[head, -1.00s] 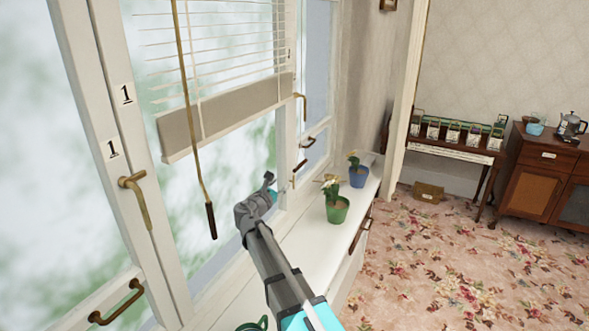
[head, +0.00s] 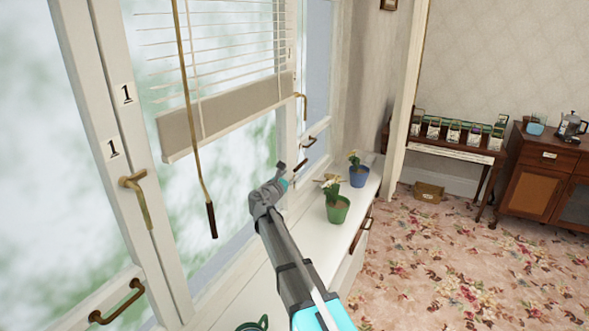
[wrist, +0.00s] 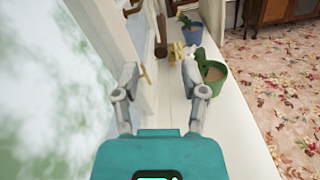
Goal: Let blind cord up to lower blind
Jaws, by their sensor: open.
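The slatted blind (head: 215,52) hangs part-way down the window, with its beige bottom rail (head: 225,120) tilted in the picture. A gold-brown cord (head: 188,100) hangs in front of it and ends in a dark tassel (head: 211,220). My gripper (head: 284,172) is open and empty, beyond and to the right of the tassel, near the window frame above the sill. In the wrist view my gripper (wrist: 160,72) has its two fingers spread. A dark brown rod-like piece (wrist: 161,40) shows beyond them; I cannot tell if it is a second cord's end.
A green pot (head: 338,209) and a blue pot (head: 359,176) with plants stand on the white sill (head: 295,245). Brass window handles (head: 137,200) stick out from the frame. Flowered carpet (head: 450,260) lies open to the right, before a wooden cabinet (head: 545,180).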

